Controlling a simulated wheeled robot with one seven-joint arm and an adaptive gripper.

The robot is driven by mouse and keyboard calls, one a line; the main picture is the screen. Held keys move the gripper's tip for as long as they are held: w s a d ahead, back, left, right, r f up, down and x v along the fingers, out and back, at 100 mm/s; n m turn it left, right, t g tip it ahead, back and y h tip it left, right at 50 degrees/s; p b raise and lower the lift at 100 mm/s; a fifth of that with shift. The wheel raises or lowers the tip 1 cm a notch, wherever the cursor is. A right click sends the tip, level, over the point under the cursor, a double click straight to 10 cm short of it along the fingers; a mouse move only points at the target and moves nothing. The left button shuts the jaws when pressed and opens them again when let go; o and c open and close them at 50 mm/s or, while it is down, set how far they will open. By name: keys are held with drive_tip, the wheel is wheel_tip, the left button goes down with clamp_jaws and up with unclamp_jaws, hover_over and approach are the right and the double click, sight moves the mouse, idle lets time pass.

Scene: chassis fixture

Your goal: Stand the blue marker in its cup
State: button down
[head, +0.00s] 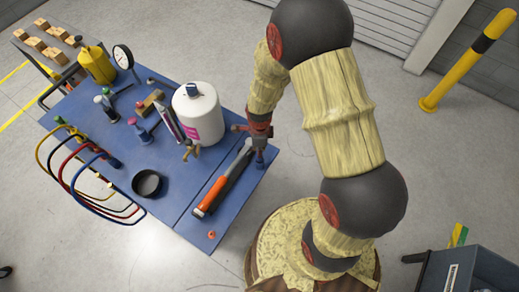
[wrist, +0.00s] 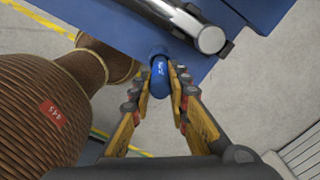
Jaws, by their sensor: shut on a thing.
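The blue marker (wrist: 160,76) is between my fingertips in the wrist view, seen nearly end-on, close to the edge of the blue table (wrist: 110,22). My gripper (wrist: 166,84) is shut on it. In the head view my gripper (head: 260,143) is at the right corner of the blue table (head: 190,222), and the marker is too small there to make out clearly. A round black open cup (head: 147,184) stands near the table's front left edge, well left of my gripper. I cannot tell whether the marker touches the table.
A tool with an orange handle (head: 209,196) lies just left of my gripper; its silver end (wrist: 211,40) is close to the marker. A white canister (head: 198,114) stands behind it. Coloured hoses (head: 75,178) loop over the left edge. Some tabletop around the cup is clear.

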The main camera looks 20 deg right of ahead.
drive_tip(key=shift+f+b, duration=0.7)
drive_tip(key=shift+f, duration=0.35)
drive_tip(key=c, duration=1.6)
unclamp_jaws()
drive_tip(key=shift+r, duration=0.15)
wheel_tip(320, 180, up, 9)
drive_tip(key=p, duration=0.6)
